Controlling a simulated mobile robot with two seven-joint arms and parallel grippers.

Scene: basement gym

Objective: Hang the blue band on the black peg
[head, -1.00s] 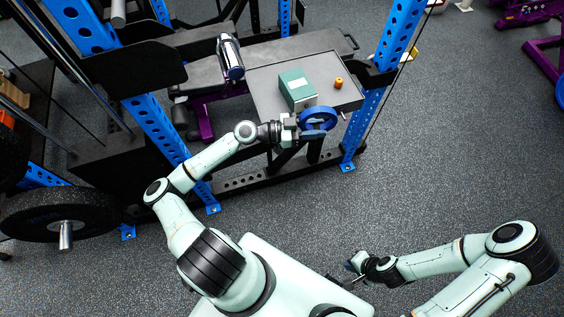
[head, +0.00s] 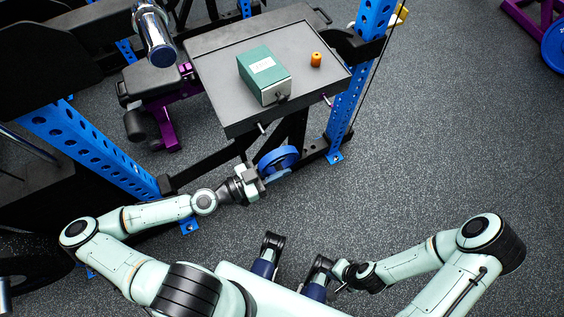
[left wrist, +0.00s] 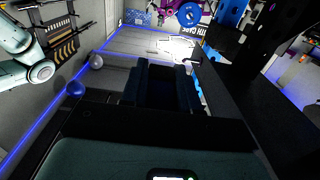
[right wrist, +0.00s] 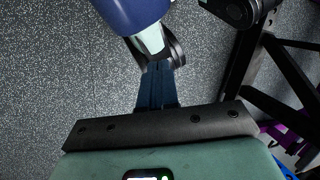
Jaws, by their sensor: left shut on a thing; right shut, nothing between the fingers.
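The blue band (head: 278,161) is a thick ring. My left gripper (head: 258,180) is shut on its near side and holds it in the air, nearer to me than the tray's front edge. In the left wrist view the dark fingers (left wrist: 166,85) show, but I cannot make out the band. Two short pegs stick out from the tray's front edge, a left one (head: 263,128) and a right one (head: 327,100). Their tips look light, and I cannot tell which is black. The band appears apart from both. My right gripper (head: 338,271) is shut and empty, low near my base; its fingers (right wrist: 158,88) show together.
A chrome dumbbell (head: 153,35) is behind left.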

